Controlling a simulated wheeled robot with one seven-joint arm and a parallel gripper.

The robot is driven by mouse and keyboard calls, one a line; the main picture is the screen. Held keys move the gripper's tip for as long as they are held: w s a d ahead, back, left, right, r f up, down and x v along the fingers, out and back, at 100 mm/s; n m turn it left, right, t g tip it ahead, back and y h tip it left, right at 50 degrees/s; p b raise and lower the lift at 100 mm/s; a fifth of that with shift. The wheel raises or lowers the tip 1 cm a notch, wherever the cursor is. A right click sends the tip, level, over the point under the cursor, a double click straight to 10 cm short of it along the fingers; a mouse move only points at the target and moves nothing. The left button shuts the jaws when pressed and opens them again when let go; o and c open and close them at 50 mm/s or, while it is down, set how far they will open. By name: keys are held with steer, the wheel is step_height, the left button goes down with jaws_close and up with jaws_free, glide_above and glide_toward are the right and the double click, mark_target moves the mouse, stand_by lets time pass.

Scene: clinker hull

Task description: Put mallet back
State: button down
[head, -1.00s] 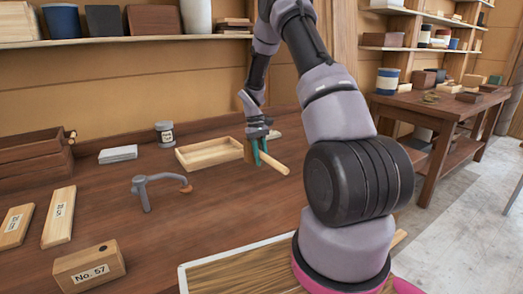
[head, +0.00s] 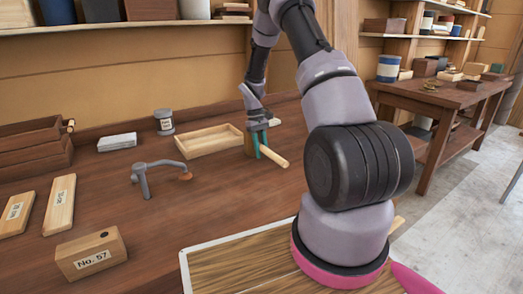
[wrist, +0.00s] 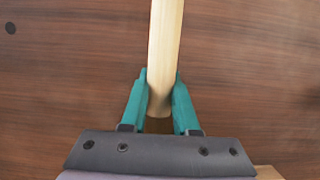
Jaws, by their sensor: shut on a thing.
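The mallet has a pale wooden handle (head: 272,156) and a brown head (head: 249,144), partly hidden behind the fingers. My gripper (head: 258,146) has teal fingers and is shut on the mallet, low over the workbench just right of the wooden tray. In the wrist view, the teal fingers (wrist: 160,100) grip both sides of the pale handle (wrist: 165,55), which runs up out of the frame. The mallet's head is mostly hidden there. I cannot tell whether the mallet touches the bench.
A shallow wooden tray (head: 208,141) is left of my gripper. A grey tin (head: 164,122), grey hooked tool (head: 155,174), No. 57 block (head: 90,257) and labelled boards (head: 60,206) stand or lie on the bench (head: 200,215). A pale-edged wooden board (head: 235,272) is in front.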

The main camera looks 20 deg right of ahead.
steer(key=shift+f, duration=0.2)
steer(key=c, duration=0.6)
jaws_free()
steer(key=shift+r, duration=4)
